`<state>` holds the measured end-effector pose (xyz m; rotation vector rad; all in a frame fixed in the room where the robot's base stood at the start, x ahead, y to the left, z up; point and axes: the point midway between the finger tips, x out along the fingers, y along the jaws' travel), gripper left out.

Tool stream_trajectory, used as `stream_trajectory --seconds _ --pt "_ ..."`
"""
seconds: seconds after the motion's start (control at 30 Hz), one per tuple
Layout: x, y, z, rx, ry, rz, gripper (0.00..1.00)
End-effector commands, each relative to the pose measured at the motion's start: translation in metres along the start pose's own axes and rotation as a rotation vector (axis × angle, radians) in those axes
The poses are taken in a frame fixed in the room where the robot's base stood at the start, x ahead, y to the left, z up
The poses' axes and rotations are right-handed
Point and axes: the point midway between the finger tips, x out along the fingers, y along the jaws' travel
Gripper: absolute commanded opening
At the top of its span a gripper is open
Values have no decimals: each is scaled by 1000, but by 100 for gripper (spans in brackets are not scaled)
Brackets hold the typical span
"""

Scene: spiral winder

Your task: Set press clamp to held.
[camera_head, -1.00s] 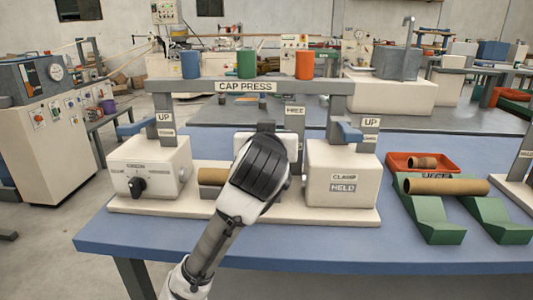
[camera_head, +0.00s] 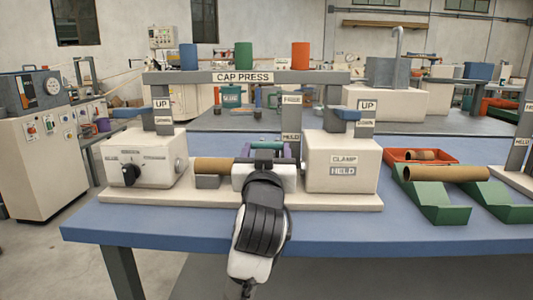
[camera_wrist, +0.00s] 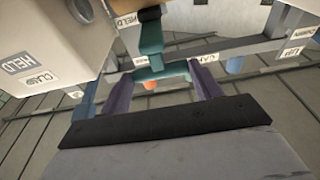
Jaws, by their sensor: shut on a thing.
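The cap press (camera_head: 243,77) stands on the blue table. Its clamp has a post with a FREE label (camera_head: 291,100) above and a HELD label (camera_head: 291,137) below. The green clamp handle (camera_head: 265,145) is level with the HELD label. The display on the right white box (camera_head: 343,171) reads CLAMP HELD. My gripper (camera_head: 267,151) is at the handle, its purple fingers either side. In the wrist view, my gripper (camera_wrist: 163,76) is shut on the teal handle bar (camera_wrist: 160,71). The HELD label (camera_wrist: 126,20) shows beside the handle's stem.
A cardboard tube (camera_head: 214,165) lies left of my gripper, by the left white box with a black knob (camera_head: 130,174). Two levers marked UP flank the press. At right, another tube (camera_head: 445,173) rests on green cradles (camera_head: 436,203) before a red tray (camera_head: 388,156).

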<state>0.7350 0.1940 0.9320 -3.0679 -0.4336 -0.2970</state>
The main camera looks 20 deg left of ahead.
Motion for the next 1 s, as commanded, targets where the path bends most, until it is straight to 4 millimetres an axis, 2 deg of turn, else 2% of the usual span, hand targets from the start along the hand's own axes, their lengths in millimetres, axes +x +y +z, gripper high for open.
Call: stream_trajectory --seconds 0.03,0.3,0.33,0.5,0.83,1.0 --pt "0 -1 6 -2 -17 -3 22" --pt "0 -1 8 -3 -19 -2 22" --pt "0 -1 8 -3 -19 -1 65" --pt "0 0 6 -3 -15 -1 85" --pt "-3 0 4 -2 -10 0 85" --pt "-26 0 3 -4 -9 0 85"
